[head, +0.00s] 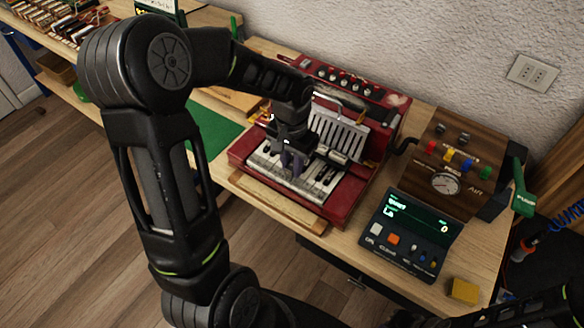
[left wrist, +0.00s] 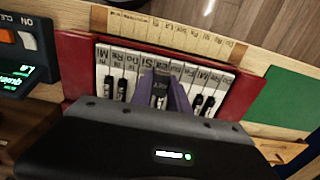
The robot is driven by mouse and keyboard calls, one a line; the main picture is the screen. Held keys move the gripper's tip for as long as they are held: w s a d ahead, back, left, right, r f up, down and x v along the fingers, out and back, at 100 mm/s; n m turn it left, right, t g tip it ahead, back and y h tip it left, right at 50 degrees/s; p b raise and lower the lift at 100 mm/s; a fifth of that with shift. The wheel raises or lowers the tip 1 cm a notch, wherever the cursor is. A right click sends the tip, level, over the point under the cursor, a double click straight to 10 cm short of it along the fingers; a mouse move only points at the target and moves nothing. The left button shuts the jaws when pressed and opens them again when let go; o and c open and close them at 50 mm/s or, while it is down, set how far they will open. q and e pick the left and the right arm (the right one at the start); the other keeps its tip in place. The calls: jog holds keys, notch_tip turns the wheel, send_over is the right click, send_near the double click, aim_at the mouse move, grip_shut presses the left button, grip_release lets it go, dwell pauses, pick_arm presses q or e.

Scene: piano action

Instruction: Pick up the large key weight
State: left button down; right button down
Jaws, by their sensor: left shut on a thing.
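My left gripper (head: 291,163) reaches down over the keyboard (head: 322,182) of a red piano-action unit (head: 345,205). In the left wrist view its two purple fingers (left wrist: 163,95) are shut on a small dark, metallic block (left wrist: 160,83), which looks like the large key weight. The block sits between the fingers, over the middle keys (left wrist: 128,72). I cannot tell whether it touches the keys. In the head view the gripper hides the block. My right gripper does not show.
A wooden strip with note labels (left wrist: 170,35) lies along the keyboard's front. A wooden box with a gauge (head: 440,165), a control panel with a display (head: 408,232) and a yellow block (head: 463,291) stand to the right. A green mat (head: 216,130) lies left.

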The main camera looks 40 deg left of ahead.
aim_at(292, 165)
pick_arm(q)
notch_tip(292, 165, up, 9)
jog(key=shift+f+b, duration=0.15)
jog(key=shift+b, duration=0.2)
dwell(0.4)
